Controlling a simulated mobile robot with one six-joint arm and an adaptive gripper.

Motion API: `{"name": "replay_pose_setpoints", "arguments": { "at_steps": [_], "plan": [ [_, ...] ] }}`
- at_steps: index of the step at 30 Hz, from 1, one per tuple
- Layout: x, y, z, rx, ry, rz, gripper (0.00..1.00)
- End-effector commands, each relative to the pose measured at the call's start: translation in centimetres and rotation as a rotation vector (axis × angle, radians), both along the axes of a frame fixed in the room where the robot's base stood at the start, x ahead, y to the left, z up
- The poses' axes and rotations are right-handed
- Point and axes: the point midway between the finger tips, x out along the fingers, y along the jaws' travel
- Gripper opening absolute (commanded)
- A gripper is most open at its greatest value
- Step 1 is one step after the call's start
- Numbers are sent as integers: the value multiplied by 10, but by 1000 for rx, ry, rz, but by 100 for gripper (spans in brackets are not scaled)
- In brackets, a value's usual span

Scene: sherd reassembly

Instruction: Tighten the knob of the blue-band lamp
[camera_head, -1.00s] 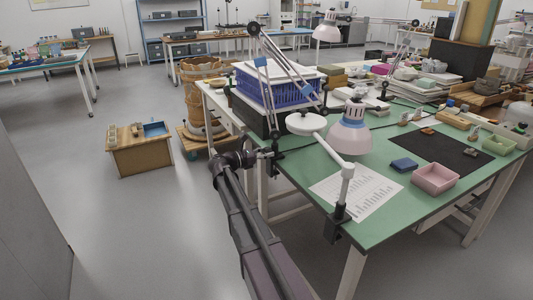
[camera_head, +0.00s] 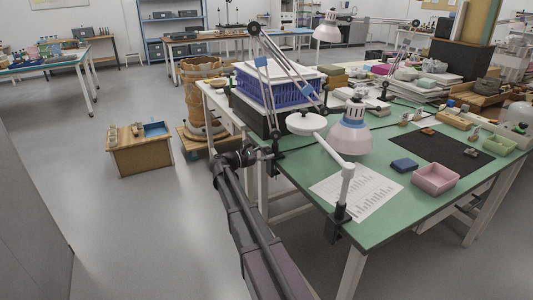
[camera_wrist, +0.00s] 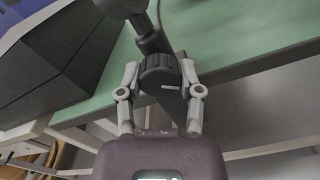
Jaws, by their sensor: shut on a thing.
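The blue-band lamp has a jointed metal arm (camera_head: 262,62) with blue bands and a white shade (camera_head: 350,136) with a blue ring. Its dark clamp stands at the table's left edge. In the wrist view the lamp's round black ribbed knob (camera_wrist: 158,72), with a pale mark on its face, sits between my fingertips. My gripper (camera_wrist: 159,76) is shut on the knob, one finger on each side. In the head view my gripper (camera_head: 249,157) is at the clamp, and the knob is too small and covered to make out.
A blue crate (camera_head: 285,92) stands behind the clamp. Floor to the left is open before a small wooden cabinet (camera_head: 140,155).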

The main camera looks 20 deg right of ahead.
Motion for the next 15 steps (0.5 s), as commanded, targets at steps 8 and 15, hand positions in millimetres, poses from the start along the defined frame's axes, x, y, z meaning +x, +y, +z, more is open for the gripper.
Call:
{"name": "replay_pose_setpoints", "arguments": {
  "at_steps": [8, 15],
  "plan": [
    [0, -1, 0, 0, -17, 0, 0],
    [0, -1, 0, 0, -15, 0, 82]
  ]
}}
